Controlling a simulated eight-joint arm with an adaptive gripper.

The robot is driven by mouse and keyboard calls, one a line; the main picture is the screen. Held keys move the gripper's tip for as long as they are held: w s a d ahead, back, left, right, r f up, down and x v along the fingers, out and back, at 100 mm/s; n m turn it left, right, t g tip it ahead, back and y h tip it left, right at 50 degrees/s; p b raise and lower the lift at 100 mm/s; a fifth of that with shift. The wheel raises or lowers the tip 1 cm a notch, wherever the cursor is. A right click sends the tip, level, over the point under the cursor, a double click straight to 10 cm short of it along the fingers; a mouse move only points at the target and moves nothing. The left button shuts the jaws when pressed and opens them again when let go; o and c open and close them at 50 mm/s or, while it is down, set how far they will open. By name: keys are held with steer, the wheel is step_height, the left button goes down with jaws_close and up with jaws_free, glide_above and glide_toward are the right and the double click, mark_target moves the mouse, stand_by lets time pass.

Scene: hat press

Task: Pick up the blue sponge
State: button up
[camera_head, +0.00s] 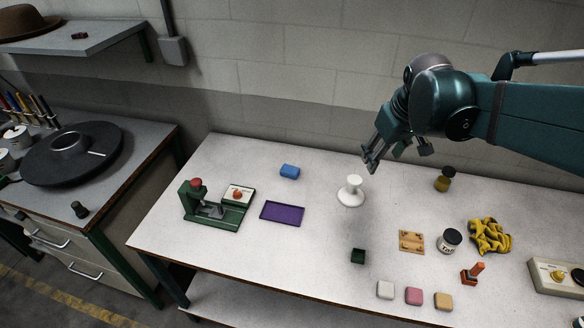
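The blue sponge (290,172) is a small blue block lying on the white-topped workbench (330,239), toward its back left. It lies apart from other things, behind a purple tray. My gripper (396,163) comes in from the upper right and hangs above the bench, to the right of the sponge and close to a white stand. Its two fingers are spread apart with nothing visible between them. Nothing hides the sponge.
A white stand (351,191) is between my gripper and the sponge. The purple tray (282,212) and a green press (212,208) are left. A dark bottle (444,179), yellow gloves (489,236), and several small blocks are right. The bench around the sponge is clear.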

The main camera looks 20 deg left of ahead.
steer(key=w+a+f+n+g+p, duration=0.1)
steer(key=w+a+f+n, duration=0.2)
steer(key=w+a, duration=0.5)
steer(key=n+g+p, duration=0.3)
steer(key=n, duration=0.3)
glide_above(290, 169)
steer(key=shift+h, duration=0.3)
steer(key=f, duration=1.2)
steer(key=d+f, duration=0.1)
steer(key=f, duration=0.5)
steer(key=shift+f, duration=0.1)
steer(key=shift+a+f, duration=0.45)
steer(key=shift+f, duration=0.1)
steer(key=shift+f, duration=1.2)
steer(key=shift+f, duration=0.1)
